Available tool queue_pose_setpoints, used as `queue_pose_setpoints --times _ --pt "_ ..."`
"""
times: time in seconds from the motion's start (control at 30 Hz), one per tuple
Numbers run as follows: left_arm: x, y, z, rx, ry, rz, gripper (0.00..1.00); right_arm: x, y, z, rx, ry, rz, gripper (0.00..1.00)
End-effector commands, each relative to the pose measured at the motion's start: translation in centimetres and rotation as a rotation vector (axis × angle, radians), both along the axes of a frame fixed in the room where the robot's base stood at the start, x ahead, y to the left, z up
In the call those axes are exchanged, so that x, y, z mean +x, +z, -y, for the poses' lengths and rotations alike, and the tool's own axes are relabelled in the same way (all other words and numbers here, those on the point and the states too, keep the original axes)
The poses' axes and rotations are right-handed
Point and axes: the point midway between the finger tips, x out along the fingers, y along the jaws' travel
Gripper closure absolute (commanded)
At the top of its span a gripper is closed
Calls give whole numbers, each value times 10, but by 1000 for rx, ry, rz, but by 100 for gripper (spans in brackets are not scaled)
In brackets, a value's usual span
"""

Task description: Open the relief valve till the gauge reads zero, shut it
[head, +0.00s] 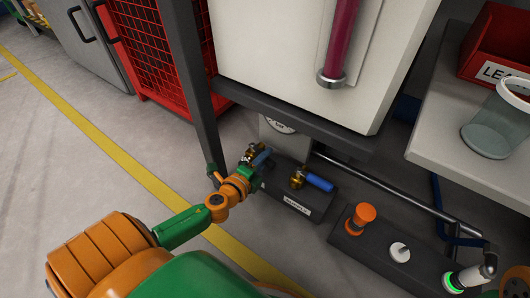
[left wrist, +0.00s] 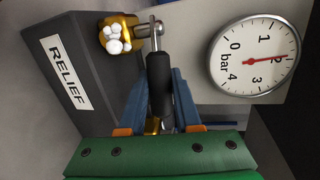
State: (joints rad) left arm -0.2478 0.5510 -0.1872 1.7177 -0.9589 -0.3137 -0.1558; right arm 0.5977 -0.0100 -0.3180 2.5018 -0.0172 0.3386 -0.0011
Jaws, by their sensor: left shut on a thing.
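The relief valve is a brass body (left wrist: 118,38) with a black-sleeved lever (left wrist: 160,85), beside a dark block with a RELIEF label (left wrist: 68,73). My left gripper (left wrist: 168,92) has its two blue fingers on either side of the lever and is shut on it. In the head view this gripper (head: 259,160) is at the left end of the block, partly hiding the valve (head: 249,153). The white round gauge (left wrist: 254,56) has its red needle near 2 bar. In the head view the gauge (head: 283,125) is partly hidden by the dark shelf edge. My right gripper is not in view.
A second brass valve with a blue handle (head: 316,181) is right of the gripper. An orange knob (head: 363,214), a white knob (head: 400,252) and a green-lit ring (head: 452,281) are on a dark base. A dark post (head: 193,85) stands close behind my arm. Floor at left is clear.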

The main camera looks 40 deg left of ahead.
Motion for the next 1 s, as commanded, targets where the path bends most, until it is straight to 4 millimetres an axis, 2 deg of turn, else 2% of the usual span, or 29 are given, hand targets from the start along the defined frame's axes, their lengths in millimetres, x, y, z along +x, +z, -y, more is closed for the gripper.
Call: queue_pose_setpoints --times 0.2,0.47,0.5,0.6,0.9,1.0 --pt "-1 -1 -1 6 -97 -2 100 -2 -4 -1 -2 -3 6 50" --pt "-1 -1 0 3 -103 -2 100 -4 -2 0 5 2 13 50" --pt "-1 -1 0 3 -103 -2 65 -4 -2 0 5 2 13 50" --pt "-1 0 0 4 -102 -2 38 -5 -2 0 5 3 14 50" --pt "-1 0 0 3 -101 0 37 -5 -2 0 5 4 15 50" --pt "-10 3 0 1 -101 -2 37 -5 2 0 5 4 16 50"
